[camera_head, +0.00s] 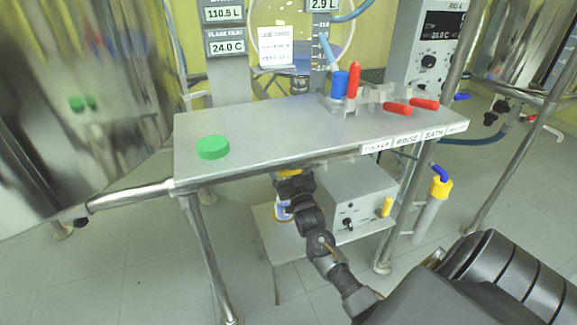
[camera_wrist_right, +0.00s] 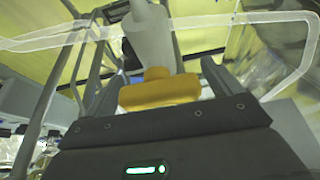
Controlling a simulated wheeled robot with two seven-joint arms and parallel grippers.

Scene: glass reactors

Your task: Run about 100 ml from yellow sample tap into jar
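In the head view, my right gripper (camera_head: 294,184) is under the front edge of the steel bench, next to a yellow part (camera_head: 289,172) just below the bench top. The right wrist view shows the yellow part (camera_wrist_right: 160,89) between my two fingers (camera_wrist_right: 160,82), with a grey pipe (camera_wrist_right: 150,38) behind it. The fingers lie close on both sides; whether they press on it is unclear. A jar with a blue and white look (camera_head: 283,212) stands below on the lower shelf, largely hidden by my gripper; its fill level cannot be seen. My left gripper is not in view.
The steel bench (camera_head: 255,130) carries a green cap (camera_head: 212,147) and a valve block with red and blue handles (camera_head: 353,80). Bench legs (camera_head: 205,255) and a large steel vessel (camera_head: 75,120) stand left.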

